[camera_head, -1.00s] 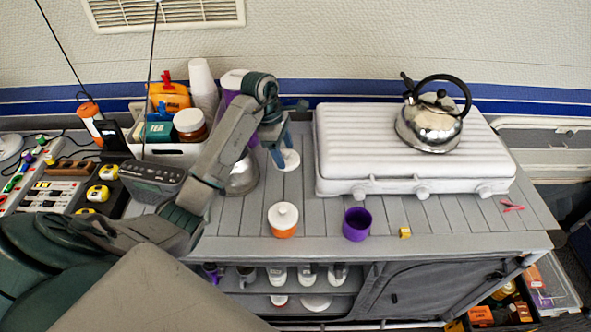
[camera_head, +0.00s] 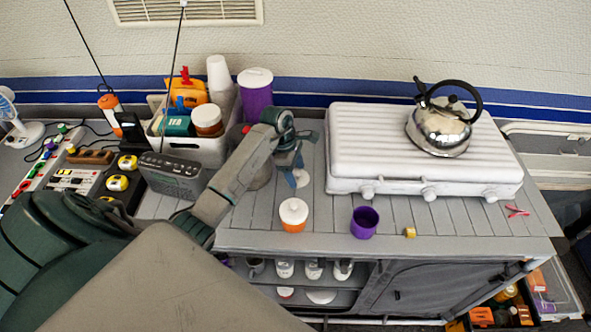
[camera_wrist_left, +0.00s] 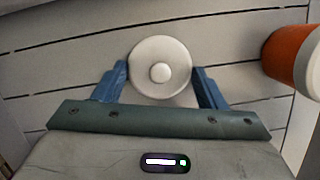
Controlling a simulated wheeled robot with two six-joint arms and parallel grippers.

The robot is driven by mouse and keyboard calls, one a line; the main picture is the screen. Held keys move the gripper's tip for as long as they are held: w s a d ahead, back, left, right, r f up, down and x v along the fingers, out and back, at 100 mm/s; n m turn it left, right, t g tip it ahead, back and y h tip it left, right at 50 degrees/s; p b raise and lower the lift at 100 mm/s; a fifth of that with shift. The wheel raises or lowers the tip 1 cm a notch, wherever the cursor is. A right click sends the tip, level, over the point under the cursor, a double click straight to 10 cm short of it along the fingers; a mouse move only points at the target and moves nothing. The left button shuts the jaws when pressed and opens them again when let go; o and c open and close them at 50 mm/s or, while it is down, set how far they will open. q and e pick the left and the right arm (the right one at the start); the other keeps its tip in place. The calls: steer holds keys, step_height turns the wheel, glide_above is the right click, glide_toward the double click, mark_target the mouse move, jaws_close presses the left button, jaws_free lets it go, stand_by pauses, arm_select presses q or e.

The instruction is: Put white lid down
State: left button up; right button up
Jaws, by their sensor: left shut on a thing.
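The white lid (camera_wrist_left: 160,58), round with a small knob on top, is held between the blue fingers of my left gripper (camera_wrist_left: 162,88) in the left wrist view. In the head view, part of the lid (camera_head: 302,179) shows beside my left gripper (camera_head: 293,177), low over the grey slatted counter (camera_head: 330,215), left of the white stove cover. I cannot tell whether the lid touches the counter. The fingers and wrist hide part of it. My right gripper does not show.
An orange canister with a white top (camera_head: 293,214) stands in front of the lid, with a purple cup (camera_head: 364,222) to its right. The stove cover (camera_head: 420,160) bears a kettle (camera_head: 440,128). A purple canister (camera_head: 256,95) and a loaded bin (camera_head: 205,150) stand behind-left.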

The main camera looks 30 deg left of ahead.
arm_select(q)
steer(key=shift+f, duration=0.2)
steer(key=o, duration=0.8)
steer(key=shift+r, duration=0.1)
steer(key=shift+o, duration=0.9)
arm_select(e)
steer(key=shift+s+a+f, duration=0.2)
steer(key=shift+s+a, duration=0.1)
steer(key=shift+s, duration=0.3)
arm_select(q)
steer(key=shift+r, duration=0.25)
steer(key=b+v, duration=0.3)
steer(key=v, duration=0.9)
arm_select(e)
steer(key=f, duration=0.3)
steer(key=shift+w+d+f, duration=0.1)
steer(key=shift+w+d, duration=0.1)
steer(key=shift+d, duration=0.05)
arm_select(q)
steer(key=shift+s+a+f, duration=0.1)
steer(key=shift+f, duration=0.1)
